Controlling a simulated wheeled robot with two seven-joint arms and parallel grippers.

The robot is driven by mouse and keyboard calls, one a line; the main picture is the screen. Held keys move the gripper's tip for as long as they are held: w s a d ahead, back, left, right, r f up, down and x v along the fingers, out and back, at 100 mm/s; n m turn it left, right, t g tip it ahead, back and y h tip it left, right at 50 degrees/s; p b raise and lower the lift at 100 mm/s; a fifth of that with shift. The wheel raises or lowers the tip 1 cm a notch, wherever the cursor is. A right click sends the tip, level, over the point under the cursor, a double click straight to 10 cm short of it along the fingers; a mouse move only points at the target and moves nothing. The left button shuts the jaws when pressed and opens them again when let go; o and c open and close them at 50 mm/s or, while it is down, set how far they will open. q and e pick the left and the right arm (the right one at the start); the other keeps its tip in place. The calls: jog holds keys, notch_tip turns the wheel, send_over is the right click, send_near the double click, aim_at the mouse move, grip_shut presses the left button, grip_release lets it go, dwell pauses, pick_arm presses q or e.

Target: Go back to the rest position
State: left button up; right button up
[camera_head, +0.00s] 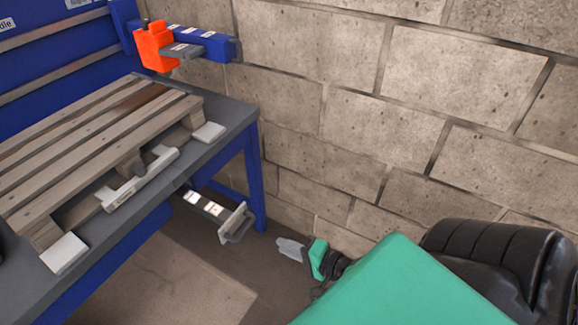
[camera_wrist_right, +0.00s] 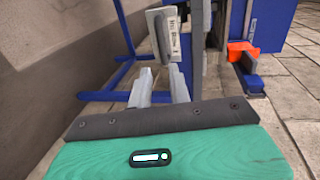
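My right gripper (camera_head: 290,248) is at the lower middle of the head view, beside the blue-legged bench and below the level of its top. In the right wrist view its two grey fingers (camera_wrist_right: 160,86) stand apart with nothing held between them. The green part of my right arm fills the lower right of the head view. My left gripper does not show in either view.
A wooden pallet (camera_head: 95,140) lies on the grey bench top (camera_head: 232,116). A labelled grey handle-like part (camera_head: 218,214) juts out under the bench edge, near my right gripper. An orange block (camera_head: 155,46) sits on a blue bar. A block wall (camera_head: 340,90) stands behind.

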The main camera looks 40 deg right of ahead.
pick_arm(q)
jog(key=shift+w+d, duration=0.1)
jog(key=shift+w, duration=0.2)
